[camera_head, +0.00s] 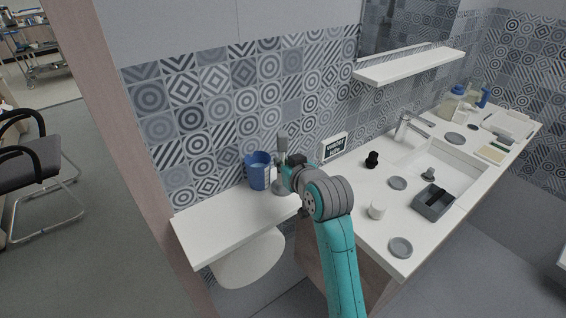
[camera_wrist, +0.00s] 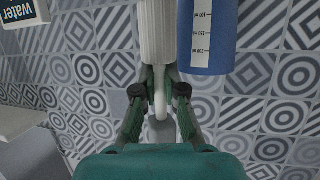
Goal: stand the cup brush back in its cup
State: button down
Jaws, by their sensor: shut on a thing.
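My gripper (camera_head: 289,170) is at the back of the white counter, close to the wall. It is shut on the brush, which stands roughly upright; a grey upper part (camera_head: 282,145) rises above the fingers. In the wrist view my gripper (camera_wrist: 159,95) closes around the brush's thin white stem, between a pale ribbed wide part (camera_wrist: 157,30) and a grey part partly hidden behind the fingers. The blue cup (camera_head: 257,170) with a white measuring strip stands just left of the gripper. The cup (camera_wrist: 210,35) shows beside the brush in the wrist view; the brush is outside it.
The left counter section (camera_head: 215,222) is clear. A small sign (camera_head: 334,147) stands right of the gripper. A black item (camera_head: 372,159), a white cup (camera_head: 377,210), grey discs (camera_head: 401,247) and a grey caddy (camera_head: 433,202) are around the sink. A shelf (camera_head: 410,64) is above.

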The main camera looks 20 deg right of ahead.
jog(key=shift+f, duration=0.95)
dwell(0.6)
jog(key=shift+f, duration=0.1)
jog(key=c, duration=1.2)
grip_release()
jog(key=shift+s, duration=0.1)
jog(key=shift+s+d+r, duration=0.2)
jog(key=shift+s+r, duration=1.15)
jog(key=shift+s, duration=0.5)
jog(key=shift+s+d+r, duration=0.15)
jog(key=shift+s+r, duration=1.25)
jog(key=shift+s, duration=0.4)
jog(key=shift+s+d+r, duration=0.2)
jog(key=shift+s+r, duration=1.15)
jog(key=shift+s, duration=0.5)
